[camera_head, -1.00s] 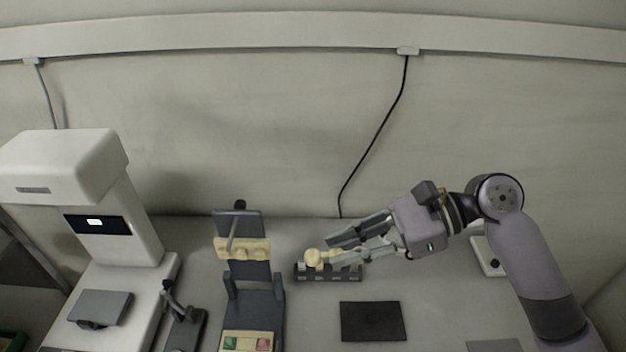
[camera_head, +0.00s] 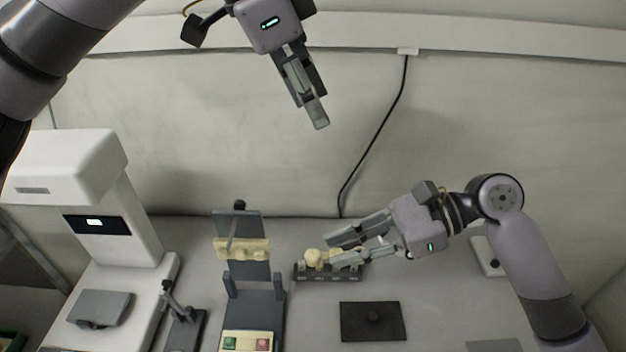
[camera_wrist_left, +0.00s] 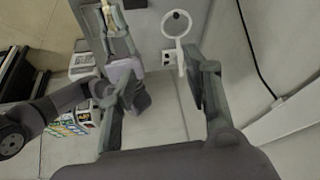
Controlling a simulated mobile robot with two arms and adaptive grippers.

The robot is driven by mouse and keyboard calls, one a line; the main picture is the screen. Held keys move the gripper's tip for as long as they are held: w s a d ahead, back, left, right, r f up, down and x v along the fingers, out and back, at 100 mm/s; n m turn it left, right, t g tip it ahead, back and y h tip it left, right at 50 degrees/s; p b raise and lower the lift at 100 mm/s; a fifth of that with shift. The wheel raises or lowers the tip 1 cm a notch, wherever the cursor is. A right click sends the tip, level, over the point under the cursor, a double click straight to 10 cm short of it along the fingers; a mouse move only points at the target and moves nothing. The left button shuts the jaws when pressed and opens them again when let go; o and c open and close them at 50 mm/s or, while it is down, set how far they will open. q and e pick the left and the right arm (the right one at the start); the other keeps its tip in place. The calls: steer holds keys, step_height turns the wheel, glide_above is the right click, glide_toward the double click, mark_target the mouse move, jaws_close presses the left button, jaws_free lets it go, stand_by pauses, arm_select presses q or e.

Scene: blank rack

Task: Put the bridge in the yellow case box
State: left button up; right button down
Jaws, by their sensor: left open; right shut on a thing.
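I cannot clearly pick out the bridge. A scalloped cream piece (camera_head: 242,248) sits across the upright grey stand, and rounded cream pieces (camera_head: 313,259) sit on a low dark rack. A pale yellow panel or box (camera_head: 247,341) with a green and a pink patch is at the stand's foot; I cannot tell if it is the yellow case box. My right gripper (camera_head: 343,249) is over the rack, shut on a cream piece that its fingers mostly hide. My left gripper (camera_head: 316,108) is open and empty, high in front of the wall; its fingers show apart in the wrist view (camera_wrist_left: 163,105).
A white machine (camera_head: 100,180) stands at the left, with a small dark stand (camera_head: 183,328) beside it. A black pad (camera_head: 355,330) lies in front of the rack. In the left wrist view a white ring-shaped thing (camera_wrist_left: 167,30) shows. The worktop right of the pad is fairly clear.

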mark_target(313, 252)
arm_select(q)
steer(key=s+f+y, duration=0.1)
steer(key=s+f, duration=0.1)
steer(key=f, duration=0.5)
steer(key=s+f+m+g+y, duration=0.1)
steer(key=s+f+y, duration=0.1)
steer(key=f, duration=0.4)
steer(key=s+f+g+y, duration=0.1)
steer(key=s+f, duration=0.2)
steer(key=f, duration=0.4)
steer(key=shift+s+d+f+m+y, duration=0.1)
steer(key=shift+f+m+y, duration=0.2)
steer(key=shift+f+m, duration=0.1)
steer(key=shift+c, duration=0.4)
steer(key=shift+r, duration=0.1)
jaws_close()
arm_select(e)
steer(key=c, duration=1.4)
jaws_free()
steer(key=shift+o, duration=0.2)
